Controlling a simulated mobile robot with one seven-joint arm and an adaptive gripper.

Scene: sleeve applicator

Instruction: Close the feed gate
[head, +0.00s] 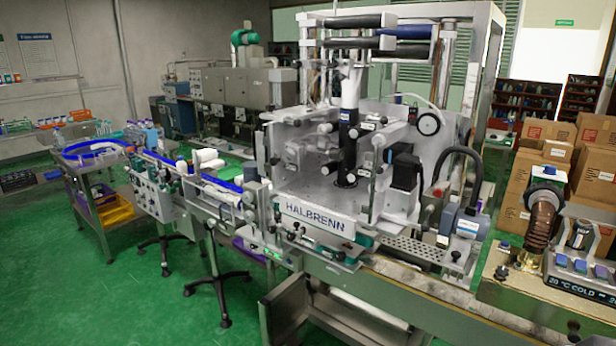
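The sleeve applicator (318,218), marked HALBRENN, stands in the middle of the head view, with clear panels around a black vertical column (347,145). An infeed conveyor (215,188) with blue rails runs from the left to the machine's left side. White bottles (207,160) are on or beside this conveyor. Small brackets and a grey upright post (262,155) stand where the conveyor meets the machine. I cannot tell which part there is the feed gate, or whether it is open or shut. My gripper is not in view.
A round feed table (92,150) with a blue rim stands at the left end. The left foreground floor is clear.

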